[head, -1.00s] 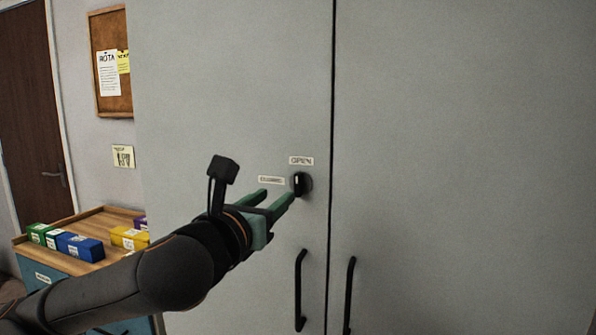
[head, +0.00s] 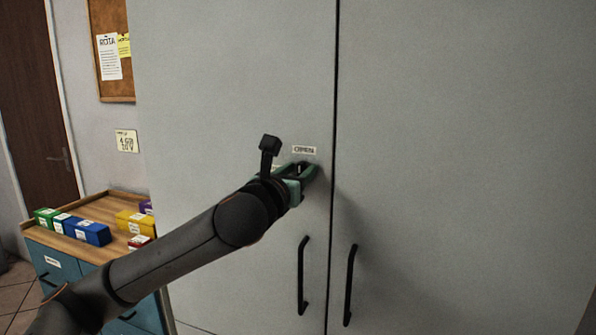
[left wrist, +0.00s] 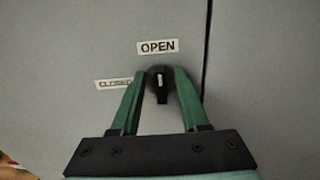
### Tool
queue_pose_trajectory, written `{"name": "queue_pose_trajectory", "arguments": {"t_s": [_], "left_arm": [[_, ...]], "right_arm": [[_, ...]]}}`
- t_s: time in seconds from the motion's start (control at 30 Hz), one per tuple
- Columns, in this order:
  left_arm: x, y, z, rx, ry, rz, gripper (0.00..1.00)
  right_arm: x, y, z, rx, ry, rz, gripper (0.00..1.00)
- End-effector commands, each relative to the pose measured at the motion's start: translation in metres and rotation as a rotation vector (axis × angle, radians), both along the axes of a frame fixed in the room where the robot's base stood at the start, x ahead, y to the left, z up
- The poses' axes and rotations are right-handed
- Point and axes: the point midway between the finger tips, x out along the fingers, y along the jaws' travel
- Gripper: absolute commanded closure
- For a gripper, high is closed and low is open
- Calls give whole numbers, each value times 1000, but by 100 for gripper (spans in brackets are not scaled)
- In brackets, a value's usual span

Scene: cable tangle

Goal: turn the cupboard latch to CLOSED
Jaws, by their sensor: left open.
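The cupboard latch (left wrist: 160,88) is a small dark knob on the left cupboard door, with a pale mark. In the left wrist view it stands upright, its mark towards the OPEN label (left wrist: 158,46) above it. The CLOSED label (left wrist: 114,84) is to its left, partly hidden by a finger. My left gripper (head: 302,172) is open at the latch; in the left wrist view its green fingers (left wrist: 161,78) stand on either side of the knob. I cannot tell whether they touch it. The right gripper is not in view.
Two black door handles (head: 303,275) hang below the latch, beside the seam between the grey doors (head: 440,120). At the left, a low cabinet (head: 100,207) holds several coloured boxes. A cork board (head: 113,85) hangs on the wall behind.

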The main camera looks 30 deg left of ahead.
Motion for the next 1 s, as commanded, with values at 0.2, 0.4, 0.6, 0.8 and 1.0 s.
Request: {"name": "queue_pose_trajectory", "arguments": {"t_s": [0.2,0.4,0.6,0.8,1.0], "left_arm": [[0,0,0,0,0,0,68],[0,0,0,0,0,0,91],[0,0,0,0,0,0,100],[0,0,0,0,1,1,100],[0,0,0,-6,0,1,100]], "right_arm": [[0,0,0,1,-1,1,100],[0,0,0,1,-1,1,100],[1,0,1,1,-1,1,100],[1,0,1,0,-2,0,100],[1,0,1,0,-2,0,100]]}}
